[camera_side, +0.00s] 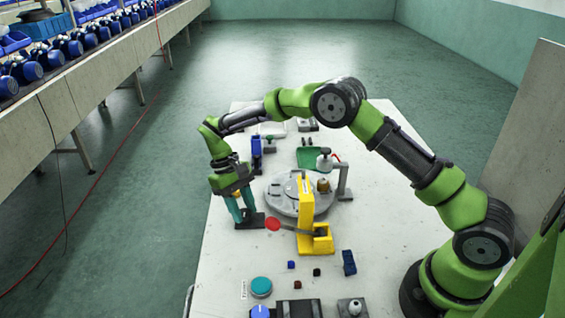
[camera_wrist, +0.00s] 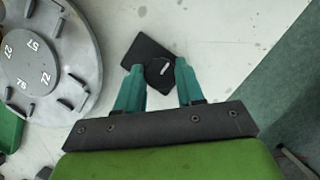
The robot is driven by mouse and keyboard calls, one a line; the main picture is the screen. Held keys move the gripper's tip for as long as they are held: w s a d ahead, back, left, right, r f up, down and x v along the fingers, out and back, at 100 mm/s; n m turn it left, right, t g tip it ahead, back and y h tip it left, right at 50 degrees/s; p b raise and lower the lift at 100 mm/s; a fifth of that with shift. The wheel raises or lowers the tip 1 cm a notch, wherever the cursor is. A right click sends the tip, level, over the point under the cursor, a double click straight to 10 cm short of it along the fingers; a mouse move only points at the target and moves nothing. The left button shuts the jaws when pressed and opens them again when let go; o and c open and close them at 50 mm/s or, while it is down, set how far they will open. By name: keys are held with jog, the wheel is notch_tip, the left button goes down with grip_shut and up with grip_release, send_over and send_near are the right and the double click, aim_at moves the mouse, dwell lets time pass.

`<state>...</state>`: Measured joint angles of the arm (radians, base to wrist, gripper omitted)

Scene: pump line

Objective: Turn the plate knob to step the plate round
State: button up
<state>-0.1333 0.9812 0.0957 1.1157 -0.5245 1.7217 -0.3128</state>
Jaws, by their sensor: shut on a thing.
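The plate knob (camera_wrist: 160,72) is round and black with a white mark, on a dark square base (camera_wrist: 144,48). In the side view the base (camera_side: 254,222) shows left of the plate, and the knob is mostly hidden by my fingers. My gripper (camera_wrist: 160,67) has its teal fingers on both sides of the knob and is shut on it. In the side view my gripper (camera_side: 243,217) points down at the base. The grey round plate (camera_wrist: 88,38) has numbers at its middle and small slots near its rim. In the side view the plate (camera_side: 284,206) carries a brown-topped piece.
A yellow stand (camera_side: 305,215) with a red disc (camera_side: 273,224) on an arm is close to my gripper's right. A blue upright piece (camera_side: 257,152) stands behind. A teal button (camera_side: 261,287) and small blocks lie toward the front. The table's left edge is near.

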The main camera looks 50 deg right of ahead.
jog(key=shift+w, duration=0.1)
dwell(0.3)
jog(key=o, duration=1)
jog(key=v, duration=1.2)
jog(key=shift+r, duration=0.1)
